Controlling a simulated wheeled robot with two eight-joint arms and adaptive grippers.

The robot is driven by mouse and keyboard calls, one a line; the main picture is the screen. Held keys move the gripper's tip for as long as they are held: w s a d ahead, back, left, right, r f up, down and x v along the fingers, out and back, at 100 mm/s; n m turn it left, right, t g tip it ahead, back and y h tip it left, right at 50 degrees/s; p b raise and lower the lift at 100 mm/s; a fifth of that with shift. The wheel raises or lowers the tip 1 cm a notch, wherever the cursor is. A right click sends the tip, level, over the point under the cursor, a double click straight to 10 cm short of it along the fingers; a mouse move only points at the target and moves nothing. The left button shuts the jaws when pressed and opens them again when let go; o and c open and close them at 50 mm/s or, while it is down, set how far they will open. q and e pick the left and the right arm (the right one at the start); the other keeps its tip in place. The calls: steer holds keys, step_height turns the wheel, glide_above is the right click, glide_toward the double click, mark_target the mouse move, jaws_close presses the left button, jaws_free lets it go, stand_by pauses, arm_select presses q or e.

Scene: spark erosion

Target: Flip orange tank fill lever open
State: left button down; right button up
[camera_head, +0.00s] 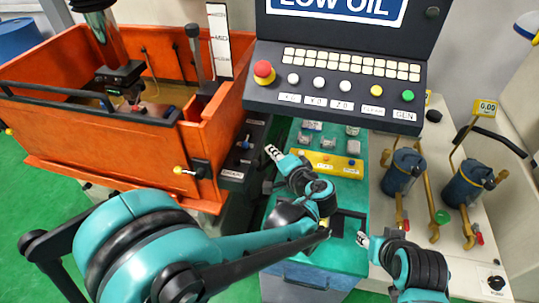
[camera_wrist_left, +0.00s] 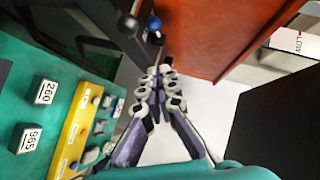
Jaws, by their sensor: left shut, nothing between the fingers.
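The orange tank (camera_head: 100,148) stands at the left in the head view. A lever with a blue knob (camera_head: 245,143) sits on a dark panel beside the tank's right end. The blue knob also shows in the left wrist view (camera_wrist_left: 154,23), with a dark knob (camera_wrist_left: 128,25) to its left. I cannot read which one is the fill lever. My left gripper (camera_head: 271,151) is shut and empty, just right of the blue-knob lever and apart from it. Its fingers point toward the knobs in the wrist view (camera_wrist_left: 157,72). My right gripper (camera_head: 362,239) is low over the teal cabinet; its fingers are too small to judge.
The control console (camera_head: 335,95) overhangs just above my left gripper. A yellow strip with buttons (camera_head: 330,163) lies right of it. Blue filter canisters (camera_head: 400,176) stand at the right.

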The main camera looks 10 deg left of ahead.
mark_target(246, 144)
arm_select(q)
steer(key=w+a+f, duration=0.1)
steer(key=a, duration=0.1)
steer(key=w+a+f+b, duration=0.1)
steer(key=w+a, duration=0.1)
steer(key=w+a+f, duration=0.1)
steer(key=a, duration=0.1)
steer(key=shift+w+a+f, duration=0.2)
steer(key=shift+w+a, duration=0.05)
steer(key=shift+a, duration=0.1)
steer(key=shift+a+f, duration=0.15)
steer(key=shift+a, duration=0.1)
steer(key=shift+s+a+f+b, duration=0.1)
steer(key=shift+a+b, duration=0.2)
steer(key=shift+a, duration=0.1)
steer(key=shift+s+a+f+b, duration=0.1)
steer(key=shift+a+b, duration=0.15)
steer(key=shift+a, duration=0.15)
steer(key=shift+r, duration=0.1)
steer(key=shift+w+r, duration=0.1)
